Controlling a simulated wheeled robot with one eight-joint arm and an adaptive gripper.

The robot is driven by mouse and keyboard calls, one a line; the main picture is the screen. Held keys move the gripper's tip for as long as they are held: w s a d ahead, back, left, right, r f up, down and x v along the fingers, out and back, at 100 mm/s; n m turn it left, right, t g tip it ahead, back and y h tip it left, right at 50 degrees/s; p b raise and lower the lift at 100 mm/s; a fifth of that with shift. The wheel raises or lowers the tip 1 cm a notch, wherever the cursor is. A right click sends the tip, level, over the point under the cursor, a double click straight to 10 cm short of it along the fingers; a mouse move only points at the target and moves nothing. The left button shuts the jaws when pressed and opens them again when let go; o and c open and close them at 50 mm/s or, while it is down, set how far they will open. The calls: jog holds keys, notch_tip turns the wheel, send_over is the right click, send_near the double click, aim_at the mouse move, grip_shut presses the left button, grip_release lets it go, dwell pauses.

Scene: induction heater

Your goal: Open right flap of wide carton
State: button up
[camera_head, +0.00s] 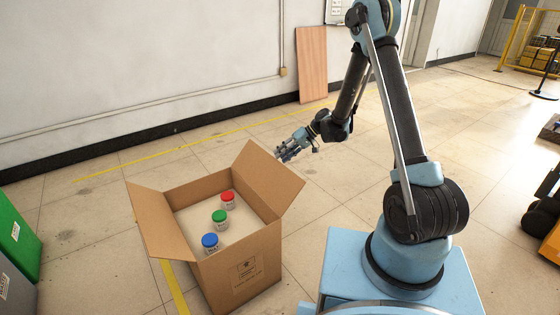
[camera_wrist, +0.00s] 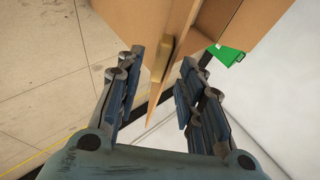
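The wide carton (camera_head: 215,275) stands open on the floor in the head view. Its right flap (camera_head: 268,182) stands up and leans outward to the right. Its left flap (camera_head: 160,222) is folded outward. My gripper (camera_head: 286,154) is just beyond the right flap's upper edge. In the wrist view my gripper (camera_wrist: 160,72) has its fingers spread, with a cardboard panel seen edge-on (camera_wrist: 168,65) in the gap between them. I cannot tell whether either finger touches it.
Jars with red (camera_head: 227,199), green (camera_head: 219,219) and blue (camera_head: 209,244) lids stand inside the carton. A green bin (camera_head: 18,240) is at the far left. A wooden board (camera_head: 312,65) leans on the wall. The floor right of the carton is clear up to my base.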

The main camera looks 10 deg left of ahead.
jog(key=shift+x, duration=1.7)
jog(key=shift+c, duration=0.6)
grip_shut()
